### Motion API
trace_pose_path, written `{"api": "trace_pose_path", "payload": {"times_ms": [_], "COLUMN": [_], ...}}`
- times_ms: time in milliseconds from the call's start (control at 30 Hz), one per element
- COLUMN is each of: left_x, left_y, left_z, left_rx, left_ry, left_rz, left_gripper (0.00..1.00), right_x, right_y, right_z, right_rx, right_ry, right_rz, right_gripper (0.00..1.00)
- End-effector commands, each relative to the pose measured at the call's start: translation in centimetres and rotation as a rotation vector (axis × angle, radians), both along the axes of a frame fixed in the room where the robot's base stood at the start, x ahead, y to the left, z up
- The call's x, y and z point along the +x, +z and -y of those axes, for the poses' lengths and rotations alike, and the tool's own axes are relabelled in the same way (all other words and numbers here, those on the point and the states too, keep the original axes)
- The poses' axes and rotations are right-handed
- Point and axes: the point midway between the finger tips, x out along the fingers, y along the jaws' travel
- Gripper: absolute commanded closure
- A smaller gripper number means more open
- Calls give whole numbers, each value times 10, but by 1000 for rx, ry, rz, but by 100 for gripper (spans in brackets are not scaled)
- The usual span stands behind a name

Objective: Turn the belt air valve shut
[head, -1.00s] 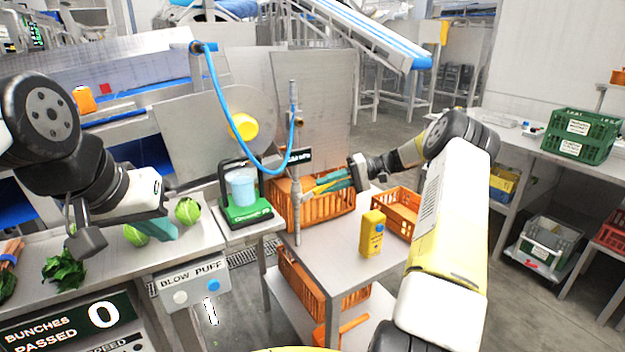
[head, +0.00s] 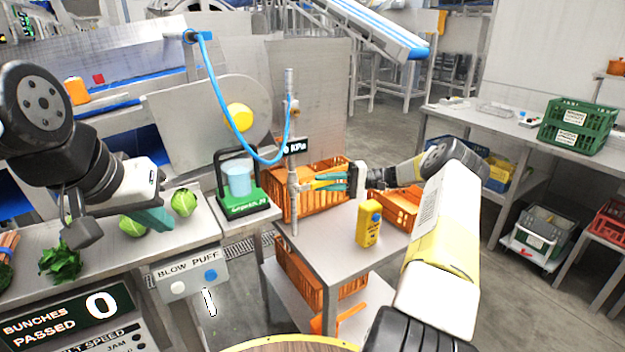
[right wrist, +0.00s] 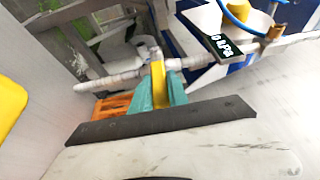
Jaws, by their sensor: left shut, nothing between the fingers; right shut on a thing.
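The belt air valve sits on an upright grey pipe (head: 292,215) beside the small steel table. Its yellow lever (right wrist: 158,82) lies between the teal fingers of my right gripper (right wrist: 157,88) in the right wrist view. My right gripper (head: 318,184) is shut on that lever, with its fingertips close to the pipe. In the head view the lever is mostly hidden by the fingers. A black gauge display (head: 295,147) on the pipe ends in "0 kPa"; it also shows in the right wrist view (right wrist: 226,48). My left gripper (head: 160,221) is shut and empty, by the cabbages.
Orange crates stand behind the pipe (head: 318,207) and on the right of the table (head: 392,212). A yellow device (head: 368,224) stands on the table. A blue hose (head: 228,115) loops to the pipe. A green scale (head: 247,204) and cabbages (head: 184,202) are left.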

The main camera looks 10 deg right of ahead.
Motion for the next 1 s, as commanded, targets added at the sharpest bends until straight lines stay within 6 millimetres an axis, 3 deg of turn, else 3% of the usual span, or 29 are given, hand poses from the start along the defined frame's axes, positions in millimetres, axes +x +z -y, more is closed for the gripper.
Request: {"api": "trace_pose_path", "payload": {"times_ms": [100,133,233,633,1000], "left_x": [0,0,0,0,0], "left_y": [0,0,0,0,0], "left_z": [0,0,0,0,0], "left_rx": [0,0,0,0,0], "left_ry": [0,0,0,0,0], "left_rz": [0,0,0,0,0], "left_gripper": [100,100,100,100,100], "right_x": [0,0,0,0,-2], "right_y": [-1,-1,-1,-1,-3], "right_z": [-1,-1,-1,6,64], "right_rx": [1,1,1,-1,0], "right_ry": [1,1,1,-1,-2], "right_rz": [-5,-5,-5,-1,-2], "right_gripper": [100,78,58,58,58]}}
